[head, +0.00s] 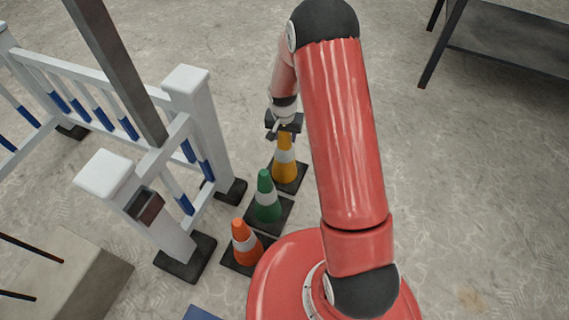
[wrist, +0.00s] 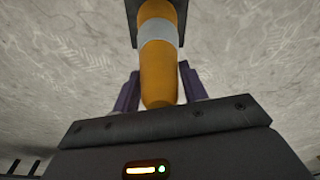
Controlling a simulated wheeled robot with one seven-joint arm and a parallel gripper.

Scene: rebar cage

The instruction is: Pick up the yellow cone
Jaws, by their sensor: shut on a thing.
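The yellow cone (head: 285,165) has a white band and a dark square base. It is the farthest of three cones in the head view, and its base appears to be on the floor. My gripper (head: 284,135) is at the cone's top, reaching from above. In the wrist view the cone (wrist: 157,75) comes between the two dark fingers of my gripper (wrist: 158,92), its tip close to the palm. My gripper is shut on the upper part of the cone. The cone's tip is partly hidden by my gripper in the head view.
A green cone (head: 267,200) and an orange cone (head: 243,245) stand in a row nearer me. White railings with posts (head: 200,125) stand close on the left. A dark table (head: 500,45) is at the upper right. The floor (head: 460,190) on the right is clear.

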